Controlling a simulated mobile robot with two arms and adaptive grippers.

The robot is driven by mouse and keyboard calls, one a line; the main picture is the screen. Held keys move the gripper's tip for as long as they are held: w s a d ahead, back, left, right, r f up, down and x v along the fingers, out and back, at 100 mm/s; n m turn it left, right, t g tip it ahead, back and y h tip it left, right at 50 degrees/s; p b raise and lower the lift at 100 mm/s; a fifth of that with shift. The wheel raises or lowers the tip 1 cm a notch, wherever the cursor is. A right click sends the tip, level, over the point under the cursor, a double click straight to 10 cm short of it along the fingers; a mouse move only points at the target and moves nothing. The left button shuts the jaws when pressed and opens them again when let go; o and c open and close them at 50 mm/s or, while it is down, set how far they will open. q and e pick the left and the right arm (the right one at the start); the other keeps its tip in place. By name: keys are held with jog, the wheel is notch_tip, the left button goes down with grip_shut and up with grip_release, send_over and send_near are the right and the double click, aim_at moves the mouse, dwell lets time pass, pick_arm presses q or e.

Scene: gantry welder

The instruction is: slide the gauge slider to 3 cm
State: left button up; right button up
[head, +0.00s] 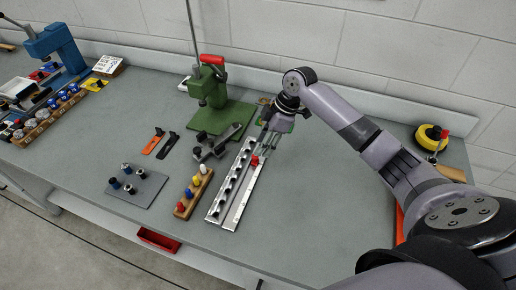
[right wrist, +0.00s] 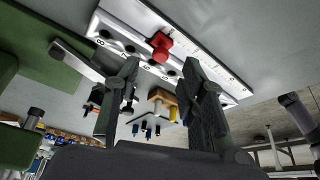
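The gauge is a long pale metal rail (head: 236,206) with a row of dark holes and printed numbers, lying at a slant on the bench. Its red slider (head: 254,161) sits on the rail toward the far end. In the right wrist view the red slider (right wrist: 161,46) shows above the gap between my fingers, with numbers along the rail; its exact reading is too small to tell. My right gripper (head: 269,143) is over the far end of the rail, close to the slider. Its fingers (right wrist: 160,64) are apart with nothing between them. My left gripper is not in view.
A green press (head: 210,92) with a red handle stands behind the rail. A wooden block with coloured pegs (head: 193,193) and a grey plate with dark pegs (head: 136,187) lie to the left.

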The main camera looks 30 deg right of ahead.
aim_at(255, 159)
jog(key=shift+x, duration=2.1)
jog(key=shift+c, duration=0.3)
grip_shut()
